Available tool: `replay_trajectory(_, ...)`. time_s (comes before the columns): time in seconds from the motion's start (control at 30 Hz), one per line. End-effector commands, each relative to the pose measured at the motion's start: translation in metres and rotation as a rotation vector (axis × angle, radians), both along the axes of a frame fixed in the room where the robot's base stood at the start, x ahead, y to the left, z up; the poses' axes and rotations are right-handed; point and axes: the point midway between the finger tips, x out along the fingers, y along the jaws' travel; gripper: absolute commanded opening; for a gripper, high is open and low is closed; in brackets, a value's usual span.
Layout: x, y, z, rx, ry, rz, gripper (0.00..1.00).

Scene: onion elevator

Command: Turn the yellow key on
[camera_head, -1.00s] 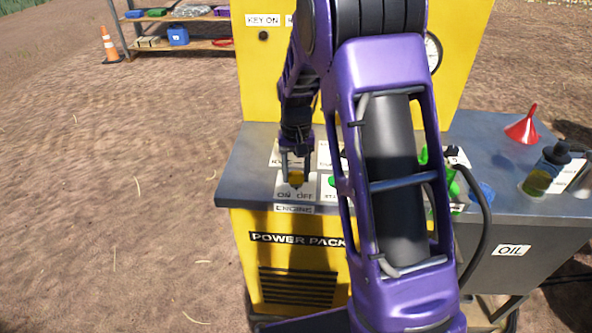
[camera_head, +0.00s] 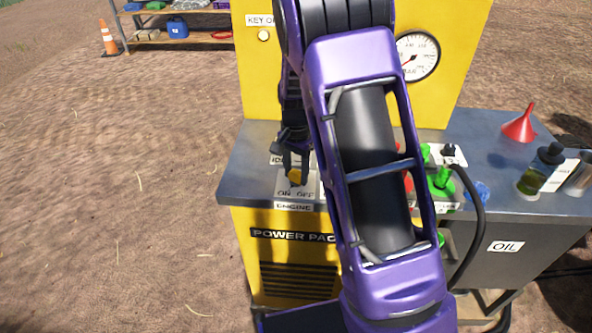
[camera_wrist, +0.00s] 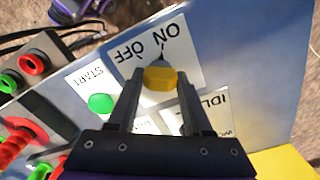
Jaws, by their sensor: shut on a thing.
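The yellow key (camera_head: 295,176) stands on the ON/OFF engine plate (camera_head: 291,204) at the front left of the power pack's top. It also shows in the wrist view (camera_wrist: 160,78), close to the ON and OFF lettering, with a dark pointer beside it. My gripper (camera_head: 293,172) is shut on the key, a finger on each side in the wrist view. The KEY ON lamp (camera_head: 263,35) on the yellow panel is pale and lit.
A green START button (camera_wrist: 101,103) is next to the key plate. Red and green knobs, a green lever (camera_head: 440,180) and a black hose are to the right. A red funnel (camera_head: 520,125) and bottle (camera_head: 541,170) stand on the oil tank's top.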

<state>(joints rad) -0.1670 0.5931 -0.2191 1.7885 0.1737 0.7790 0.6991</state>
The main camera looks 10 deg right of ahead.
Motion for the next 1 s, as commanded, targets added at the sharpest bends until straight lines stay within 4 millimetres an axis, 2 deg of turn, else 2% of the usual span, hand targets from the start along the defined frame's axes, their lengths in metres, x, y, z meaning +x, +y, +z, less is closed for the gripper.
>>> replay_trajectory(0.47, 0.0004, 0.0001, 0.0003, 0.001, -0.001, -0.016, 0.0)
replay_trajectory(0.5, 0.0004, 0.0001, 0.0004, 0.001, -0.001, -0.016, 0.54)
replay_trajectory(0.63, 0.0004, 0.0001, 0.0003, 0.001, -0.001, -0.015, 0.77)
replay_trajectory(0.67, 0.0004, 0.0001, 0.0003, 0.001, -0.001, -0.015, 0.8)
replay_trajectory(1.0, 0.0004, 0.0001, 0.0039, 0.0, -0.001, -0.014, 0.8)
